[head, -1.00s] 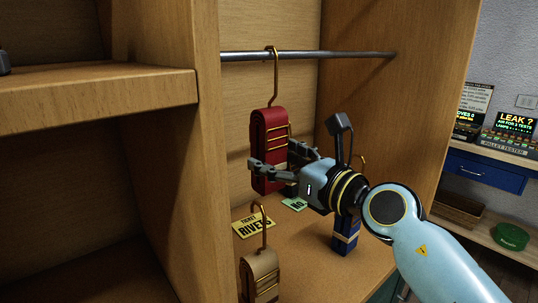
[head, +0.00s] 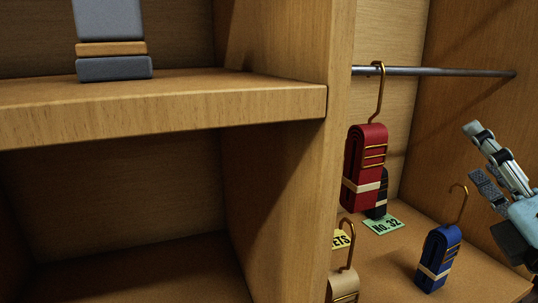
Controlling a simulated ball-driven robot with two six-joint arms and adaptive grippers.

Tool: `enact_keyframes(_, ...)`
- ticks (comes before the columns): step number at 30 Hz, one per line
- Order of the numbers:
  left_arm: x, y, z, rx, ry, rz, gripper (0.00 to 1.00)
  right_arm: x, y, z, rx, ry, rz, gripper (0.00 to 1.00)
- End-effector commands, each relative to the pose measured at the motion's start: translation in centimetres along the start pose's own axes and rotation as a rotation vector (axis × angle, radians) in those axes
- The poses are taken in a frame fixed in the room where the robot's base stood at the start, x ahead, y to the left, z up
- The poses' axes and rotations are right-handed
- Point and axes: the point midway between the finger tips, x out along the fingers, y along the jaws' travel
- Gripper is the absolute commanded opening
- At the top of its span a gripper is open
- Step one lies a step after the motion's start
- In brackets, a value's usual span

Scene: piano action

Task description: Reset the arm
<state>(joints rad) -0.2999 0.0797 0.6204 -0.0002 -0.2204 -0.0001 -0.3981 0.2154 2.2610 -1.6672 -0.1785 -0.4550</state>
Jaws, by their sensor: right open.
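My right gripper (head: 492,178) is at the right edge of the head view, open and empty, with its fingers pointing up and left. It is apart from the red folded bundle (head: 367,165), which hangs by a brass hook from the metal rod (head: 440,71). A blue bundle (head: 439,257) with a hook stands on the cabinet floor, below and left of the gripper. A tan bundle (head: 343,285) with a hook is partly cut off at the bottom. My left gripper is not in view.
A black item (head: 377,195) is partly hidden behind the red bundle. A green card reading NO. 32 (head: 383,226) and a yellow card (head: 342,239) lie on the floor. A wooden upright (head: 335,150) and shelf (head: 200,108) stand left; a grey item (head: 112,68) is on the shelf.

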Motion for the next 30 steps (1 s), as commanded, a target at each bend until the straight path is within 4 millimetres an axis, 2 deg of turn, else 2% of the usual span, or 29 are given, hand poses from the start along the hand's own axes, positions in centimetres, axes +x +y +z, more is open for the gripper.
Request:
enact_keyframes(1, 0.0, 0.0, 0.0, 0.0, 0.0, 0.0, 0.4, -0.8, -1.5, 1.9, 0.189, -0.098, -0.084, 0.74)
enact_keyframes(3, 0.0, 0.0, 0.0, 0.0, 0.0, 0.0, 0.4, -2.3, -4.5, 3.8, 0.459, -0.233, -0.226, 0.74)
enact_keyframes(5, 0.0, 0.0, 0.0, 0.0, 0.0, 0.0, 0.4, -4.3, -7.5, 4.3, 0.677, -0.339, -0.368, 0.74)
enact_keyframes(7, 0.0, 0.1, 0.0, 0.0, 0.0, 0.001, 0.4, -7.2, -10.8, 3.4, 0.908, -0.45, -0.551, 0.74)
enact_keyframes(10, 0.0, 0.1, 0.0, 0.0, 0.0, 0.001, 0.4, -11.6, -13.9, 0.5, 1.164, -0.564, -0.813, 0.74)
enact_keyframes(13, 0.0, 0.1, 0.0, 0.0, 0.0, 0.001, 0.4, -15.7, -15.0, -2.9, 1.337, -0.638, -1.052, 0.74)
enact_keyframes(17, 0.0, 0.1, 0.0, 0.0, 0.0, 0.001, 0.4, -20.6, -14.4, -6.8, 1.481, -0.691, -1.338, 0.74)
enact_keyframes(22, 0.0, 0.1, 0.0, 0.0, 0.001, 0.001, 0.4, -26.1, -11.8, -10.8, 1.575, -0.712, -1.679, 0.74)
enact_keyframes(23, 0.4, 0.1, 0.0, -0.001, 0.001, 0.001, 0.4, -26.6, -12.5, -11.7, 1.575, -0.716, -1.706, 0.74)
enact_keyframes(24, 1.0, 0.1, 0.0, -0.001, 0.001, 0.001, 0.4, -26.8, -14.4, -12.9, 1.568, -0.723, -1.704, 0.74)
enact_keyframes(30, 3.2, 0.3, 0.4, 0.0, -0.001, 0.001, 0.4, -28.8, -22.0, -18.4, 1.549, -0.743, -1.725, 0.74)
